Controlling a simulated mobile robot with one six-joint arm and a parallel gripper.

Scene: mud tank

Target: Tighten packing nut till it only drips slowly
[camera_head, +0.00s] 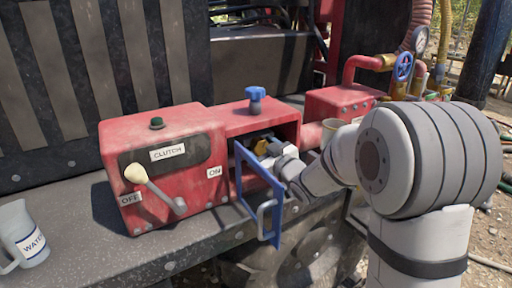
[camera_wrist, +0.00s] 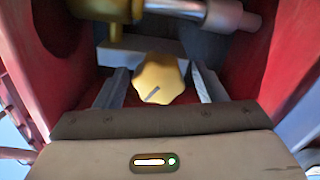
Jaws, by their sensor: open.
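The packing nut (camera_wrist: 160,80) is a yellow, lobed knob with a dark mark on its face. In the wrist view it sits between the two fingers of my gripper (camera_wrist: 161,72), with a visible gap on each side. My gripper is open around it. A brass fitting (camera_wrist: 105,8) and a silver shaft (camera_wrist: 225,15) lie above the nut in that view. In the head view my gripper (camera_head: 268,148) reaches into the open red compartment (camera_head: 285,129), where only a bit of yellow shows. No drip can be made out.
A blue-framed door (camera_head: 260,195) with a grey handle stands open beside my arm. The red clutch box (camera_head: 160,150) with a lever (camera_head: 158,187) adjoins the compartment. A blue knob (camera_head: 256,95) is on top. A water jug (camera_head: 22,236) stands at the left.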

